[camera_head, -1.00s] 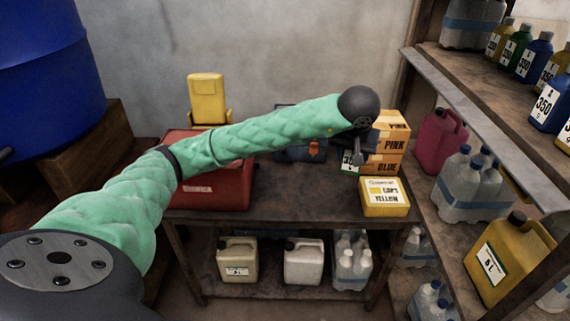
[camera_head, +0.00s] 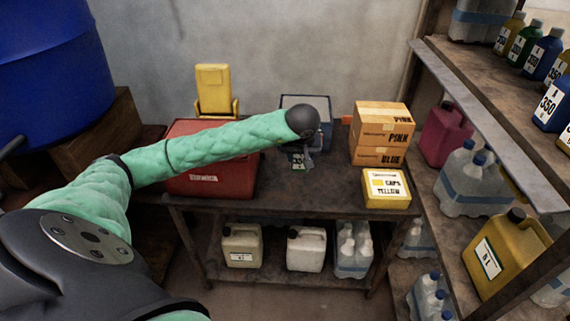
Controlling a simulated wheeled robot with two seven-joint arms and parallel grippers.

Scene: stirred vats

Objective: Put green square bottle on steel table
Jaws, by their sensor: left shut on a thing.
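My left gripper (camera_head: 311,158) is over the dark table, at the end of my green-sleeved arm, and is shut on the green square bottle (camera_head: 298,162). Only part of the bottle, with its white label, shows below the dark wrist; the rest is hidden. I cannot tell whether its base touches the tabletop. The dark, worn table (camera_head: 300,205), the likely steel table, has a lower shelf. My right gripper is not in view.
A red box (camera_head: 212,180) stands left of the bottle and a blue-grey crate (camera_head: 318,105) behind it. Cardboard boxes (camera_head: 380,135) and a yellow caps box (camera_head: 386,189) stand to the right. The front middle of the tabletop is clear. Shelving with jugs (camera_head: 443,135) bounds the right side.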

